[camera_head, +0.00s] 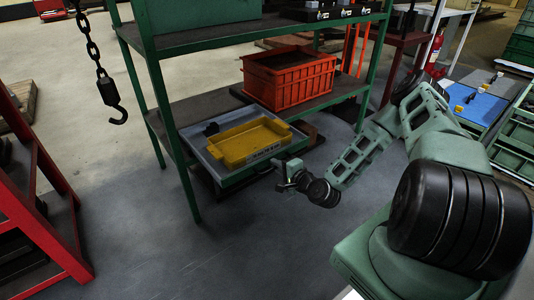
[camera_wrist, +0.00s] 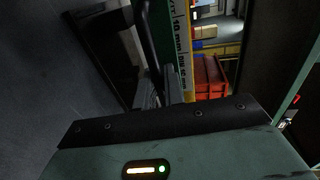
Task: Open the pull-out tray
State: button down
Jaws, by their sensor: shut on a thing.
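The pull-out tray (camera_head: 194,146) is grey and green and sits low in the green shelf rack. It juts out past the rack's front edge and holds a yellow bin (camera_head: 232,158) and a small dark part. My gripper (camera_head: 283,178) is at the tray's front, at the right. In the wrist view my gripper (camera_wrist: 161,92) has its fingers close together on a dark bar (camera_wrist: 149,38), which appears to be the tray's handle. The exact contact is too dark to see clearly.
An orange crate (camera_head: 290,80) stands on the shelf behind the tray. A red rack (camera_head: 45,170) stands at the left, near a hanging hook (camera_head: 112,100). The grey floor (camera_head: 240,245) in front of the tray is clear. A blue-topped table (camera_head: 475,105) is at the right.

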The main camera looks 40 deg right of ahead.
jog(key=shift+s+d+p, duration=0.15)
jog(key=shift+s+p, duration=0.35)
jog(key=shift+s, duration=2.4)
jog(key=c, duration=1.9)
grip_release()
jog(key=s+r+p, duration=0.1)
jog(key=s, duration=0.4)
jog(key=s+r+p, duration=0.1)
jog(key=s+p, duration=0.1)
jog(key=s, duration=0.4)
jog(key=s+r+p, duration=0.1)
jog(key=s, duration=0.5)
jog(key=shift+d+r, duration=0.15)
jog(key=shift+d, duration=0.1)
